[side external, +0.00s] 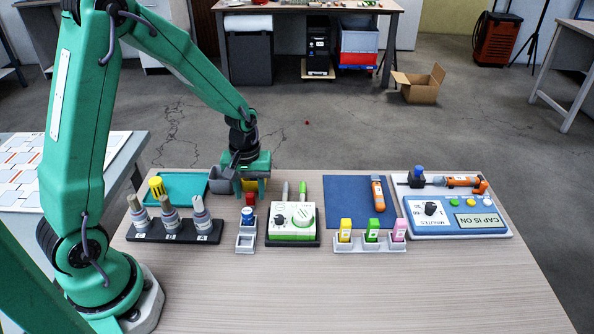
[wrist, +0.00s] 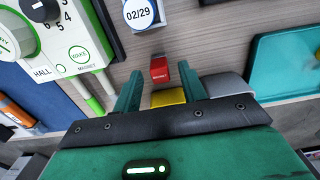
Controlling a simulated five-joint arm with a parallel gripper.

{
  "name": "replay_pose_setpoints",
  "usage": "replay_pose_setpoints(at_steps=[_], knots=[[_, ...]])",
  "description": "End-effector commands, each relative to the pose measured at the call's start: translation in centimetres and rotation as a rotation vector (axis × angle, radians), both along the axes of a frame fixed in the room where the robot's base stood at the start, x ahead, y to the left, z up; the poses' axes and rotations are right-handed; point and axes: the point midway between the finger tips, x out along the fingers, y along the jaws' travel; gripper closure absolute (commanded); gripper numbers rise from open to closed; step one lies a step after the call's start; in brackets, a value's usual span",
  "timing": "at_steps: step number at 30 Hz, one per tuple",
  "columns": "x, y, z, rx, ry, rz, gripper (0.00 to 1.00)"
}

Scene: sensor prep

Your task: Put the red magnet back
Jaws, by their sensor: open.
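The red magnet (side external: 249,199) is a small red block with a light label. It stands behind the small grey-white holder (side external: 246,243), which carries a blue-topped round piece. It also shows in the wrist view (wrist: 159,69), close to the fingertips. My gripper (side external: 250,188) points down, with its teal fingers apart. In the side view the magnet appears between and just in front of them; I cannot tell whether either finger touches it. In the wrist view the fingers (wrist: 147,72) reach up toward it from both sides. The magnet's underside is hidden.
A white-green Hall device (side external: 292,220) stands to the right, a rack of bottles (side external: 174,237) to the left. The table front is clear.

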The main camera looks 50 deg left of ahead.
Motion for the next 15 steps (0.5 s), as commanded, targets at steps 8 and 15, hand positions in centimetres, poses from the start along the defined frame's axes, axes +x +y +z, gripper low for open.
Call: replay_pose_setpoints(at_steps=[8, 15], knots=[[0.1, 0.0, 4.1, 0.001, -0.005, 0.000, 0.58], [0.0, 0.0, 7.8, 0.001, -0.004, 0.000, 0.58]])
